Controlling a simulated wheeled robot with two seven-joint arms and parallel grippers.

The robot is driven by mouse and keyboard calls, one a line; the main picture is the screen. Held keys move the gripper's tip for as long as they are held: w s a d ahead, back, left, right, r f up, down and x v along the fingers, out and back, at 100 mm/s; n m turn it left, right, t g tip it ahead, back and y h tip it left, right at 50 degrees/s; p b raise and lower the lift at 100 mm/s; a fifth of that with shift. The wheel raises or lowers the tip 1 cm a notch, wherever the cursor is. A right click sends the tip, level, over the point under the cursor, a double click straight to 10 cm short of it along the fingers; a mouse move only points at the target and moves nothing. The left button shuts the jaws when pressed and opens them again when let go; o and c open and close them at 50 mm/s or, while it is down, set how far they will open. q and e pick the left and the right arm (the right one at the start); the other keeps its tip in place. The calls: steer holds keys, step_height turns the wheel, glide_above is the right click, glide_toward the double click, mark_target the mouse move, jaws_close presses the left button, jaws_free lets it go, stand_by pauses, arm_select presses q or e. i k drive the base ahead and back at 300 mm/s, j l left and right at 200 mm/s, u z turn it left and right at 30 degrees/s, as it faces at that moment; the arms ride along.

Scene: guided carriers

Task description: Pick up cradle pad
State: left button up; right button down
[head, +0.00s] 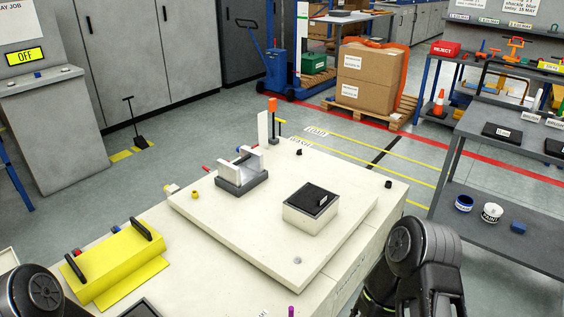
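A black square pad (304,194) lies on top of a small cream box (309,219) on the raised cream plate; I take it to be the cradle pad. A small upright tab with a pale face stands on it. To its left on the same plate is a grey cradle block (240,180) with white uprights and a dark bar. Dark links of my arms show at the lower left and lower right corners, both apart from the pad. Neither gripper's fingertips can be made out.
The raised cream plate (275,262) sits on a larger cream bench. A yellow block with black handles (112,262) lies at left. A grey shelf unit (500,225) with paint pots stands at right. Bare plate surrounds the box.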

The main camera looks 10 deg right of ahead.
mark_target(311, 200)
steer(key=i+l+z, duration=0.25)
steer(key=i+l, duration=0.4)
steer(key=l, duration=0.2)
steer(key=i+l+z, duration=0.25)
steer(key=i+l, duration=0.45)
steer(key=i+l+z, duration=0.25)
steer(key=i+l, duration=0.3)
steer(key=i, duration=0.25)
